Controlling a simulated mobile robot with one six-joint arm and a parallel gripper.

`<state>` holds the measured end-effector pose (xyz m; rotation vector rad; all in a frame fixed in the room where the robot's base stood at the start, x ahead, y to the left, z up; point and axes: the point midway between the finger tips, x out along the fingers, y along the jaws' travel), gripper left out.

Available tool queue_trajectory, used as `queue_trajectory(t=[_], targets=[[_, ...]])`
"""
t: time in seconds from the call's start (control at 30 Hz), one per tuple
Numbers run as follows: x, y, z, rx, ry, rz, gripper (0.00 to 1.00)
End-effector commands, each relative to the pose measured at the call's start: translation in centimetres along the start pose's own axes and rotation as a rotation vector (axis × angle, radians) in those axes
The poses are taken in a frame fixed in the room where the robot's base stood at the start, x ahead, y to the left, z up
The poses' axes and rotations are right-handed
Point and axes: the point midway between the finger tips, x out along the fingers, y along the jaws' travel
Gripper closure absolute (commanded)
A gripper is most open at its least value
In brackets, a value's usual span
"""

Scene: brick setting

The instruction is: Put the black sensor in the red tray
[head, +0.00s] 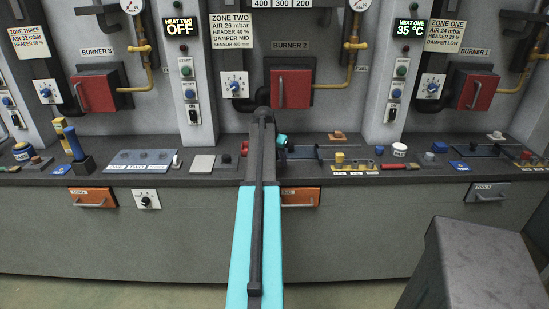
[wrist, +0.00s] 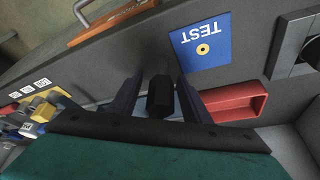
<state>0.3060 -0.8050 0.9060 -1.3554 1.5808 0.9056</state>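In the wrist view a black block-shaped thing, which looks like the black sensor (wrist: 160,98), is between the two dark fingers of my gripper (wrist: 160,82). I cannot tell whether the fingers press on it. The red tray (wrist: 238,102) lies close by to the right of the fingers, partly hidden by the right finger and the gripper body. In the head view my arm covers most of the work spot. The teal end of my gripper (head: 281,140) shows just right of the arm, over the counter. A small red part, perhaps the tray, shows left of the arm.
A blue TEST plate (wrist: 202,46) lies beyond the fingers. Several small coloured blocks with labels (wrist: 38,105) stand at the left of the wrist view. The counter (head: 220,180) has an orange drawer (head: 300,197) below it. A grey box-like block (head: 475,265) stands in the right foreground.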

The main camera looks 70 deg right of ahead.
Motion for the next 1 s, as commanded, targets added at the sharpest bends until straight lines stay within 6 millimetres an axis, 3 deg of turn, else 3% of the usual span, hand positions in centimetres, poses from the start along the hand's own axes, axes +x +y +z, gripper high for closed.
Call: queue_trajectory(t=[0.03,0.27,0.67,1.0], targets=[[0.0,0.0,0.0,0.0,0.0,0.0,0.63],[0.0,0.0,0.0,0.0,0.0,0.0,1.0],[-0.3,-0.1,-0.1,0.0,0.001,0.0,1.0],[-2.3,-0.1,-1.0,0.0,0.002,-0.001,1.0]])
